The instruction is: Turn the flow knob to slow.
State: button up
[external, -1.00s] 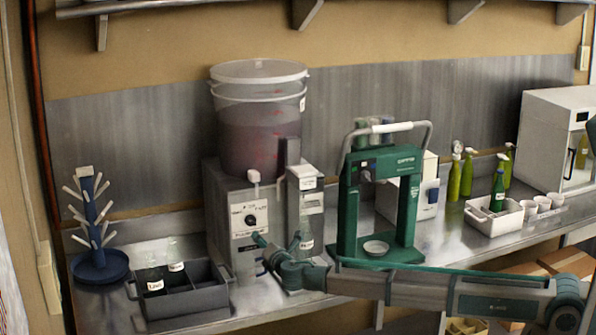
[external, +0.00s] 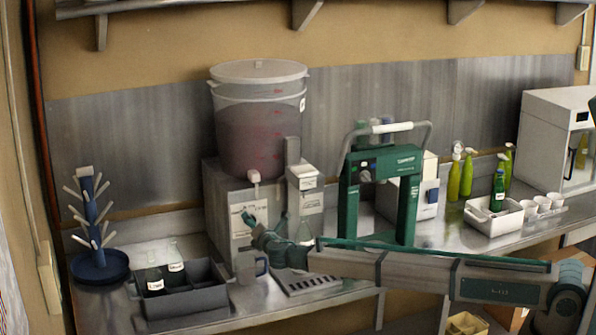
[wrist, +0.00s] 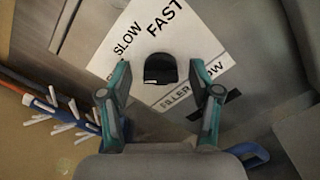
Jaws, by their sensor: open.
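The black flow knob (wrist: 160,68) is on a white label (wrist: 150,32) on the filler's grey front. The label reads SLOW and FAST above the knob and FILLER FLOW below it. My gripper (wrist: 160,90) is open, with one finger on each side of the knob in the wrist view. I see no clear contact, and I cannot tell the knob's pointer direction. In the external view my gripper (external: 250,220) is at the front of the filler box (external: 222,205) and hides the knob.
A bucket of reddish liquid (external: 258,130) stands on the filler, its spout (external: 254,177) above my gripper. A grey bottle crate (external: 185,295) and a blue drying tree (external: 95,225) stand left. A green capper (external: 405,195) stands right.

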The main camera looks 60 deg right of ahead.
jog(key=c, duration=1.1)
jog(key=shift+f+b, duration=0.1)
jog(key=shift+b, duration=0.2)
jog(key=shift+c, duration=0.2)
jog(key=shift+d+b, duration=0.1)
jog(key=shift+b, duration=0.2)
jog(key=m+b, duration=0.3)
jog(key=b, duration=0.3)
jog(key=m+b, duration=0.2)
jog(key=b, duration=0.5)
jog(key=m+b, duration=0.3)
jog(key=b, duration=0.3)
jog(key=shift+f+m+b, duration=0.25)
jog(key=shift+m+b, duration=0.05)
jog(key=shift+b, duration=0.1)
jog(key=shift+r+b, duration=0.2)
jog(key=shift+b, duration=0.1)
